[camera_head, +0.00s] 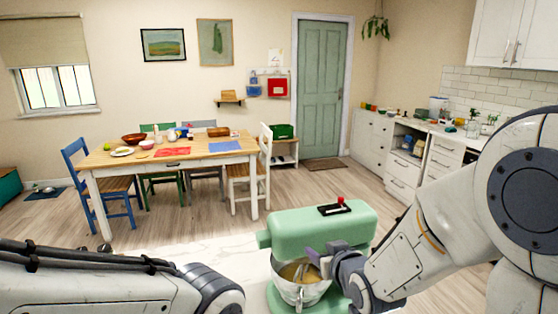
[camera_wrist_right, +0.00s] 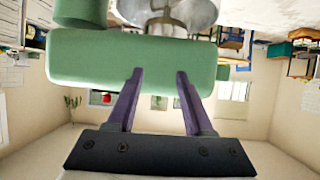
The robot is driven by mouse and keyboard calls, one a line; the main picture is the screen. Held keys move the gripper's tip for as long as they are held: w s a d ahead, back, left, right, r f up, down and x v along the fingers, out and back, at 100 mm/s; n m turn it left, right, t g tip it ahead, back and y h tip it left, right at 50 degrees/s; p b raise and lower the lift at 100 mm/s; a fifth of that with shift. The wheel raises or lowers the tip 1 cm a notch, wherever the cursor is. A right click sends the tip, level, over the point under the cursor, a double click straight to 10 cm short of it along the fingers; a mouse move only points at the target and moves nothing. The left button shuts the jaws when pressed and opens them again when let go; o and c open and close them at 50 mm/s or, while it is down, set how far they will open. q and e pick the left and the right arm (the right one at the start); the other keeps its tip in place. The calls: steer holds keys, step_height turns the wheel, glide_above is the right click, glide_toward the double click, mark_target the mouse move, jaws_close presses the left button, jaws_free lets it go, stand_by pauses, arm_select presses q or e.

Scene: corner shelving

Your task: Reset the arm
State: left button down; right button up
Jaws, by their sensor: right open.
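A green stand mixer (camera_head: 318,228) stands on the pale counter in front of me, with a metal bowl (camera_head: 301,287) holding something yellowish under its head. My right gripper (camera_head: 322,254) is beside the mixer's head and bowl, with its purple fingers showing. The right wrist view is upside down; there the open fingers (camera_wrist_right: 159,73) are apart with nothing held between them. The green mixer head (camera_wrist_right: 100,62) lies across their tips, and the bowl (camera_wrist_right: 190,14) shows at the top. I cannot tell whether the fingers touch the mixer. My left arm enters at lower left; its gripper is out of view.
A pale counter (camera_head: 222,253) lies under the mixer. Beyond it is open wooden floor (camera_head: 318,184). A dining table (camera_head: 110,160) with chairs and dishes stands at the left back. Cabinets (camera_head: 400,175) line the right wall, and a green door (camera_head: 322,90) is at the back.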

steer(key=s+a+f+n+g, duration=0.15)
steer(key=s+a+g, duration=0.25)
steer(key=s, duration=0.4)
steer(key=s+a+f+n+g, duration=0.1)
steer(key=s+a+f+g, duration=0.15)
steer(key=s, duration=0.45)
steer(key=s+n+g+h, duration=0.1)
steer(key=s+g, duration=0.5)
steer(key=s, duration=0.8)
steer(key=shift+s+d+r+n+h, duration=0.25)
steer(key=shift+r+n+h, duration=0.1)
steer(key=shift+n, duration=0.3)
steer(key=shift+w, duration=0.1)
